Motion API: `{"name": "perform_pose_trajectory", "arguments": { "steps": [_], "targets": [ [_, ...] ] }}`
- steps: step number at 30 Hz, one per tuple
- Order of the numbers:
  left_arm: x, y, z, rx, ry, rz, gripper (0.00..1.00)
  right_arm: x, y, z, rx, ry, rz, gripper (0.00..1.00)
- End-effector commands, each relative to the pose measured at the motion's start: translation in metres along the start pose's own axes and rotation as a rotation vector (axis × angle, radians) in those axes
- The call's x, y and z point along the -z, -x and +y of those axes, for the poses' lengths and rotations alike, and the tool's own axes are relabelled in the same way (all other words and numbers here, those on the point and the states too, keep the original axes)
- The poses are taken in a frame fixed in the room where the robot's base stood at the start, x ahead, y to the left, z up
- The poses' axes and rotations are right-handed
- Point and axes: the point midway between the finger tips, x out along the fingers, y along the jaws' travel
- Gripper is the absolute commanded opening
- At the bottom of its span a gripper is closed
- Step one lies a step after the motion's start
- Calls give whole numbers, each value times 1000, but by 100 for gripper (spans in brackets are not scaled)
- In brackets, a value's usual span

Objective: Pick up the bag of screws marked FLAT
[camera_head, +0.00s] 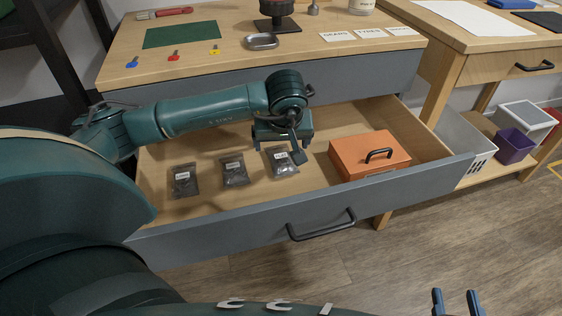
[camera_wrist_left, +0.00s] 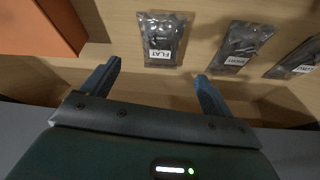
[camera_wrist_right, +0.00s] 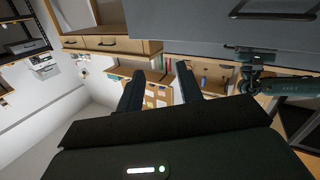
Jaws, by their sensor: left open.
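The bag marked FLAT (camera_wrist_left: 161,38) is a clear bag with a white label. It lies flat on the wooden drawer floor, ahead of and between my left fingers in the left wrist view. In the head view it is the rightmost bag (camera_head: 282,163), partly behind my left gripper (camera_head: 283,142). My left gripper (camera_wrist_left: 152,83) is open and empty, above the drawer and apart from the bag. My right gripper (camera_head: 458,300) is open and empty, low at the right of the head view, outside the drawer. It also shows in the right wrist view (camera_wrist_right: 158,80).
Two similar dark bags (camera_head: 234,172) (camera_head: 184,181) lie left of the FLAT bag. An orange metal box (camera_head: 350,160) stands to its right. The open drawer (camera_head: 200,240) has a raised grey front with a black handle. The wooden worktop (camera_head: 290,55) overhangs its back.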

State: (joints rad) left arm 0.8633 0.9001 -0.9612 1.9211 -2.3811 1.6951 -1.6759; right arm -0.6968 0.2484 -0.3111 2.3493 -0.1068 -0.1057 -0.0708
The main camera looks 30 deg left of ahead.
Motion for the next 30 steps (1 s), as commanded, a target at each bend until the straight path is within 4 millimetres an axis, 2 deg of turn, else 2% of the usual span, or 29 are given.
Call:
{"name": "perform_pose_trajectory", "arguments": {
  "steps": [5, 15, 24, 30],
  "targets": [
    [-1, -13, 0, 0, 1, 0, 87, 0, 0, -1, 2, 8, 24, 36],
    [-7, -58, 0, 1, 1, -1, 87, 0, -1, -8, 14, 42, 131, 36],
    [-6, -62, 1, -1, 0, 1, 87, 3, -1, -8, 16, 46, 146, 36],
    [-6, -62, 1, -1, 0, 1, 71, 3, -1, -8, 16, 46, 146, 36]
  ]
}}
